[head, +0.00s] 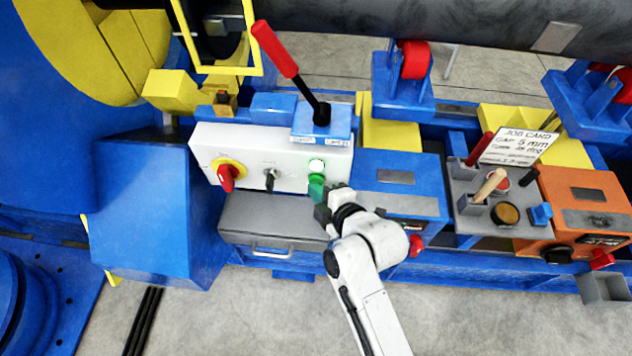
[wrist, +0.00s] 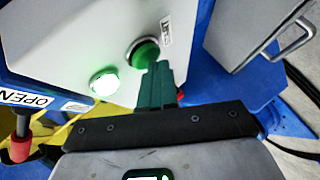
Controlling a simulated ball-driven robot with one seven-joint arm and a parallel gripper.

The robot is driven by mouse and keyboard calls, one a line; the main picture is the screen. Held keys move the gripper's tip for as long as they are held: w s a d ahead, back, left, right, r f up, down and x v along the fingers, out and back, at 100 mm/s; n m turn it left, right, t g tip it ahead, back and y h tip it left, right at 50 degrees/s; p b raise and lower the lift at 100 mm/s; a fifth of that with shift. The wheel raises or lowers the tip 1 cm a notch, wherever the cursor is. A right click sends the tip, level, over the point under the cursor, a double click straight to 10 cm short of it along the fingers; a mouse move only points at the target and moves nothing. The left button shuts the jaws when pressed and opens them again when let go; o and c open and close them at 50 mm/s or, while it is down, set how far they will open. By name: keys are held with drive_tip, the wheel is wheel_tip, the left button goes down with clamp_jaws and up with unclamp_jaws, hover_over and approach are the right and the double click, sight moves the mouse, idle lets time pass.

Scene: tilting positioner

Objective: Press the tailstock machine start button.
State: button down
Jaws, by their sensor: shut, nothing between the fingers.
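The white control box (head: 240,150) carries a red rotary switch on a yellow plate (head: 228,172), a black selector (head: 270,176), a lit whitish-green lamp (head: 316,166) and a green button (head: 316,179). In the wrist view the lamp (wrist: 104,82) glows and the green button (wrist: 141,51) sits in a dark ring beside a small label. My gripper (head: 317,192) is shut and empty, its dark green fingers pointing at the button. In the wrist view the fingertips (wrist: 158,68) overlap the button's lower edge. I cannot tell whether they touch it.
A lever with a red grip (head: 275,48) rises from a blue block above the box. A grey drawer with a handle (head: 270,245) lies below it. To the right are a blue case (head: 400,175), a grey tool tray (head: 465,195) and an orange box (head: 585,190).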

idle(0.4)
drive_tip(key=shift+s+p, duration=0.3)
drive_tip(key=shift+s, duration=0.55)
drive_tip(key=s+p, duration=0.1)
drive_tip(key=s, duration=0.4)
drive_tip(key=shift+a+p, duration=0.1)
drive_tip(key=shift+p, duration=0.2)
idle(0.5)
